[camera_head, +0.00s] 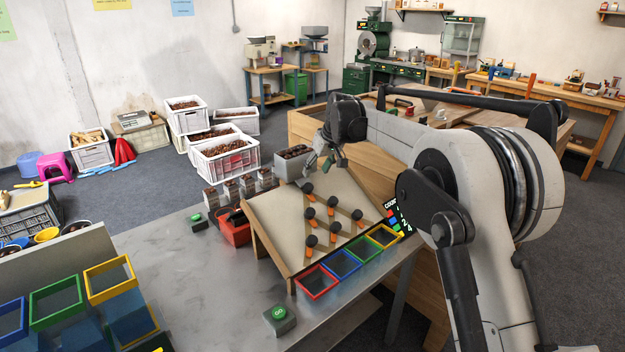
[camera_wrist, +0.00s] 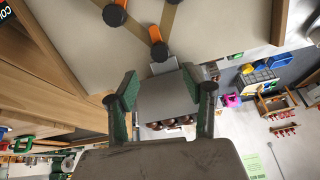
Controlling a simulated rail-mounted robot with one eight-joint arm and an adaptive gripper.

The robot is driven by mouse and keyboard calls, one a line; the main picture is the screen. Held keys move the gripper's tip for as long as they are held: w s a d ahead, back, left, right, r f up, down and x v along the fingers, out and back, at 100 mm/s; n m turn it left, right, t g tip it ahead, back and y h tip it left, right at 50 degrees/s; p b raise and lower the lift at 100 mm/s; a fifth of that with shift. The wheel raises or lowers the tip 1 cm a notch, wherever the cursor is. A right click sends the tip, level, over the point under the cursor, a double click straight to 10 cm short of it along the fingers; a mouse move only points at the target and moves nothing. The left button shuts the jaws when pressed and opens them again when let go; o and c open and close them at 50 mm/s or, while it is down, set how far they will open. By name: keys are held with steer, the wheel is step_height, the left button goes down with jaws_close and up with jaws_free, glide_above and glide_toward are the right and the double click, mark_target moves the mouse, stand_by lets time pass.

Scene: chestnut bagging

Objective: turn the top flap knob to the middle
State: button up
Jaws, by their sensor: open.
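The sloping beige board (camera_head: 275,215) carries several black round knobs with orange pointers, set among tan flap strips. The top flap knob (camera_head: 308,188) is the uppermost one in the head view. In the wrist view a knob that looks like it (camera_wrist: 158,51) lies just beyond my fingertips, its orange pointer towards the picture's top. My gripper (camera_head: 320,167) is above the board's upper end, with its green-padded fingers apart. In the wrist view my gripper (camera_wrist: 159,82) is open and empty, and the knob looks clear of both fingers. Another knob (camera_wrist: 115,15) shows farther up.
A grey box of chestnuts (camera_head: 294,165) stands at the board's upper edge, close to my fingers. Red (camera_head: 317,283), blue, green and yellow frames line its lower edge. A wooden panel (camera_head: 375,176) rises on the right. The grey table (camera_head: 190,275) has free room on the left.

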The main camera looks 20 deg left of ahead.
steer(key=shift+v, duration=1.3)
steer(key=s+d+r+m+t+h, duration=0.15)
steer(key=s+d+r, duration=0.3)
steer(key=d, duration=0.45)
steer(key=s+d+r+m, duration=0.2)
steer(key=s+d+r, duration=0.3)
steer(key=d, duration=0.5)
steer(key=s+d+r+m+t, duration=0.1)
steer(key=s+d+r, duration=0.2)
steer(key=s+d, duration=0.45)
steer(key=s+d+f+m+h, duration=0.1)
steer(key=s+d+f+m, duration=0.15)
steer(key=s+d, duration=1.05)
steer(key=s+d+f+m+t+h, duration=0.1)
steer(key=s+d+f, duration=0.3)
steer(key=s, duration=0.4)
steer(key=s+d+f+m+t+h, duration=0.1)
steer(key=s+d+f+m, duration=0.1)
steer(key=s+d+f, duration=0.2)
steer(key=s+f+b, duration=0.1)
steer(key=s+f, duration=0.1)
steer(key=s, duration=0.1)
steer(key=shift+s+d, duration=0.25)
steer(key=shift+s, duration=0.15)
steer(key=shift+r, duration=0.1)
